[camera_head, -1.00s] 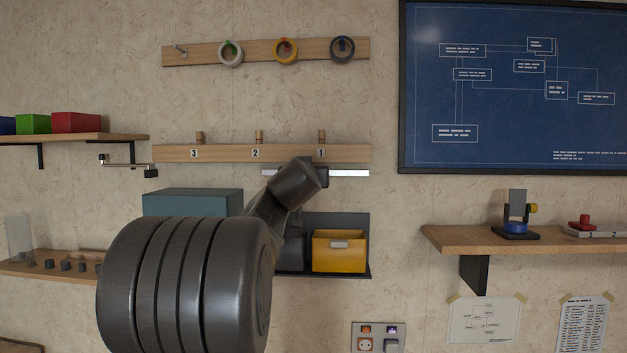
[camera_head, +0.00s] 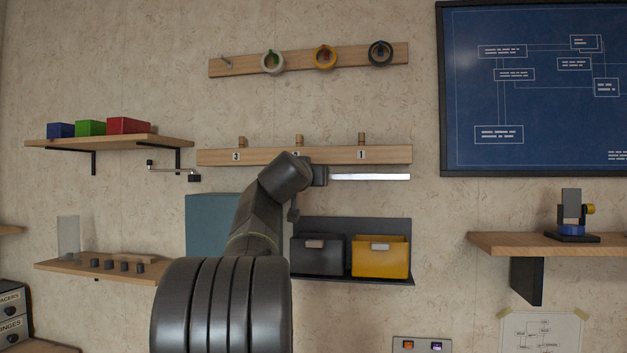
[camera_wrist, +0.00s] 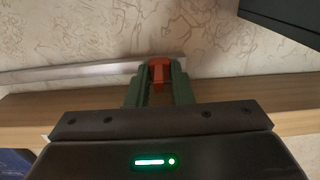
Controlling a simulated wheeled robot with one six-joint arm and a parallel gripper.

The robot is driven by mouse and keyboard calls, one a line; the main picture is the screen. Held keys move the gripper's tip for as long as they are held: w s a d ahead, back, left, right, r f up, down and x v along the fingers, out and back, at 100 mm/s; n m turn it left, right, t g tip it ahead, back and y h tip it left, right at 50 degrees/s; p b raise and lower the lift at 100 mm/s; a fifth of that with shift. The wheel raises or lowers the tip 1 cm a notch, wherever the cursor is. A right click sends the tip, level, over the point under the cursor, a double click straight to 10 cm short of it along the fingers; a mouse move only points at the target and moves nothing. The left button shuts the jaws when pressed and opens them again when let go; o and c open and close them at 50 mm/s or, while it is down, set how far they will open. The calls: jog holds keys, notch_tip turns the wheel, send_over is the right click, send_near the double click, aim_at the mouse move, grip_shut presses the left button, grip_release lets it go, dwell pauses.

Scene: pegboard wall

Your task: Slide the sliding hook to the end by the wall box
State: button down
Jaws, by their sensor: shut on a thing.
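The sliding hook (camera_wrist: 159,72) is a red-orange piece on a pale metal rail. In the wrist view it sits between the two greenish fingers of my gripper (camera_wrist: 158,90), which is shut on it. In the head view the rail (camera_head: 370,177) runs right from my gripper (camera_head: 320,176), below the numbered wooden board; the hook is hidden there. My gripper is near the rail's left end, and little rail shows beyond the fingers on that side in the wrist view. The teal wall box (camera_head: 210,222) is below and left of the rail, partly behind my arm.
The numbered board (camera_head: 330,155) with pegs runs just above the rail. A shelf with a dark bin (camera_head: 317,258) and a yellow bin (camera_head: 380,259) is below.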

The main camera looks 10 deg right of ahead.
jog(key=c, duration=1.6)
grip_release()
jog(key=shift+a, duration=0.1)
jog(key=o, duration=0.3)
jog(key=shift+w+a, duration=0.1)
jog(key=shift+a, duration=0.1)
jog(key=shift+d, duration=0.1)
jog(key=b+v, duration=0.4)
jog(key=v, duration=1)
jog(key=shift+w+d, duration=0.1)
jog(key=shift+w, duration=0.05)
